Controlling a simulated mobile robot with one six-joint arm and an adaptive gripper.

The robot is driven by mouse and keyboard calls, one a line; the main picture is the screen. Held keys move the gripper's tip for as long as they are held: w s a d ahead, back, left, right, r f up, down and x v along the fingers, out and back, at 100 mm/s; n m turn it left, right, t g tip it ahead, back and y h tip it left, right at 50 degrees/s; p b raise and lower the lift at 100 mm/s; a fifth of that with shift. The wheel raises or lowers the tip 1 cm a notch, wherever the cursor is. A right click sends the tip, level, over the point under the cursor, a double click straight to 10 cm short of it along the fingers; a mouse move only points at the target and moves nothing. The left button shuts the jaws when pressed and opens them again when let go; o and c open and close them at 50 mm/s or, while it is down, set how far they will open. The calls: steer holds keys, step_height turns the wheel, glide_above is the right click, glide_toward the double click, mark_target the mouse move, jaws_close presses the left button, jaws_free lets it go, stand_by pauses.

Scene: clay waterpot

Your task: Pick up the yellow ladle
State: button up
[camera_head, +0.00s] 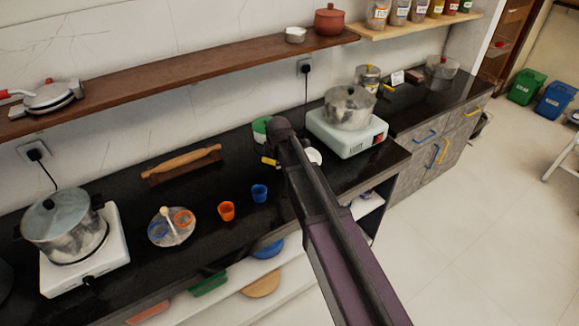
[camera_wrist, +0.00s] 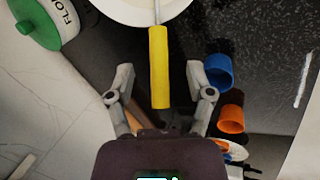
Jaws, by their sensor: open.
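The yellow ladle's handle (camera_wrist: 159,65) stands out in the wrist view, running down the picture between my fingers. Its thin metal stem reaches into a white bowl (camera_wrist: 125,10) at the top edge, and its head is out of the picture. My gripper (camera_wrist: 160,82) is open, with one finger on each side of the handle and gaps on both sides. I cannot tell how far above the handle the fingers are. In the head view a short yellow part of the handle (camera_head: 268,161) shows left of my arm, which hides the rest. The bowl (camera_head: 314,156) peeks out on the right.
A green-lidded container (camera_wrist: 40,22) is at upper left in the wrist view. A blue cup (camera_wrist: 218,72) and an orange cup (camera_wrist: 231,118) stand close by my right finger. A hotplate with a pot (camera_head: 349,107) is to the right. A rolling pin (camera_head: 183,162) lies left.

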steer(key=shift+f, duration=0.15)
steer(key=shift+b+x, duration=2.3)
steer(key=shift+x, duration=0.2)
steer(key=shift+w, duration=0.1)
jaws_close()
